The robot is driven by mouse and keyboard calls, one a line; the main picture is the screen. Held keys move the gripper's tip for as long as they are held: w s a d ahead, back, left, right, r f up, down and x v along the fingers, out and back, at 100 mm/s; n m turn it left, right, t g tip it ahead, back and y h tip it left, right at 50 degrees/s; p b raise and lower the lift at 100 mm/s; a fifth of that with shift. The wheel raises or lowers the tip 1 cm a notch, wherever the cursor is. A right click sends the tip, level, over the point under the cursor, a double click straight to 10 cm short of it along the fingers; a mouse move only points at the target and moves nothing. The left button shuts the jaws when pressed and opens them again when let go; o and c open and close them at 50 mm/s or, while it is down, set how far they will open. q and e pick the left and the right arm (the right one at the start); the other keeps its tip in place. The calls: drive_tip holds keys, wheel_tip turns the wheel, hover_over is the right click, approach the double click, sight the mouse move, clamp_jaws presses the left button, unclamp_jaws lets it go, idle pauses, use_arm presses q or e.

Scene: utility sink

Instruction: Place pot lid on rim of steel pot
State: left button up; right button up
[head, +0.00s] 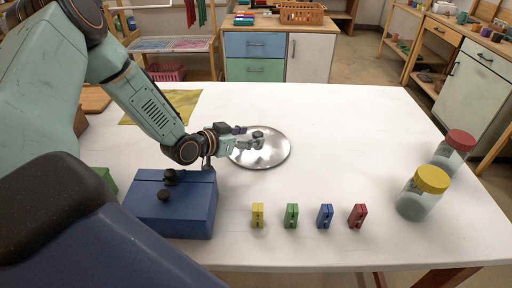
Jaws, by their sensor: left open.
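A shiny round steel disc (267,155) lies flat on the white table, near its middle; it may be the pot lid or a shallow metal plate, and I cannot tell which. My left gripper (259,139) reaches in from the left over the disc's upper left part. Its fingers are open, with nothing seen held between them. The gripper hides part of the disc, and I cannot tell whether it touches it. I make out no steel pot with a raised rim in this view. My right gripper is not in view.
A blue box (188,213) with black knobs stands below my left forearm. Yellow, green, blue and red clips (357,216) stand along the front. A yellow-lidded jar (415,203) and a red-lidded jar (448,158) stand at right. The table's back right is clear.

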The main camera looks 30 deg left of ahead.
sight(257, 134)
use_arm(q)
drive_tip(key=b+x, duration=0.1)
drive_tip(key=x, duration=0.3)
drive_tip(key=shift+w+f, duration=0.1)
drive_tip(key=shift+w, duration=0.25)
drive_tip(key=shift+s+r, duration=0.3)
drive_tip(key=shift+s, duration=0.1)
drive_tip(key=shift+c, duration=0.2)
drive_tip(key=shift+w+d+f, duration=0.1)
drive_tip(key=shift+w+f, duration=0.1)
drive_tip(key=shift+w, duration=0.15)
drive_tip(key=c, duration=0.4)
drive_tip(key=shift+c, duration=1)
drive_tip(key=shift+s+r, duration=0.2)
drive_tip(key=shift+s, duration=0.1)
drive_tip(key=c, duration=0.5)
drive_tip(key=shift+w+f, duration=0.15)
drive_tip(key=shift+w, duration=0.1)
clamp_jaws()
